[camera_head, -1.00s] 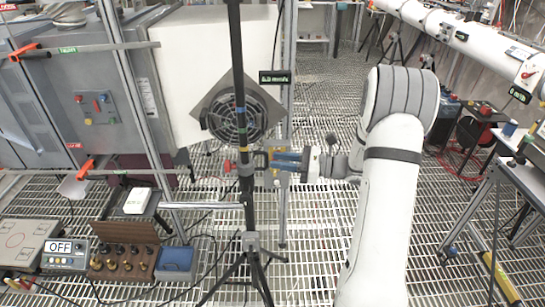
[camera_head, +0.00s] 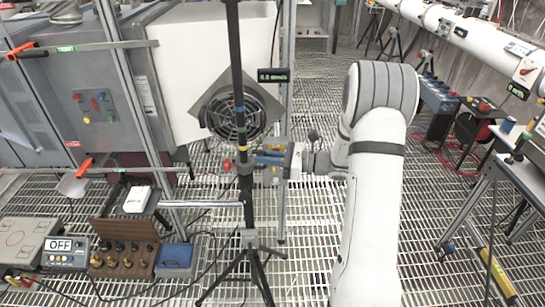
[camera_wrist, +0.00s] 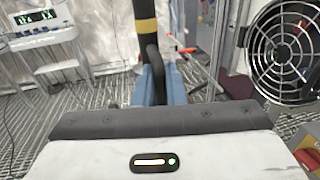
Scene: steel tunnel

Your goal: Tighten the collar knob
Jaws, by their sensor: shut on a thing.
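A black upright pole (camera_head: 239,90) on a tripod stands in the middle of the head view. A red knob (camera_head: 227,164) sticks out to the left from its collar (camera_head: 244,168). My gripper (camera_head: 262,158) comes in from the right at collar height, its blue fingers reaching close to the pole. In the wrist view, the blue fingers (camera_wrist: 160,84) are shut on a black curved handle (camera_wrist: 153,62) beside the pole, which has a yellow band (camera_wrist: 145,26). The red knob is on the far side of the pole from my gripper. The fingertips' exact contact is partly hidden.
A fan (camera_head: 233,117) stands just behind the pole. A horizontal grey bar (camera_head: 200,204) crosses left of the pole, below the collar. Open grating lies around the tripod.

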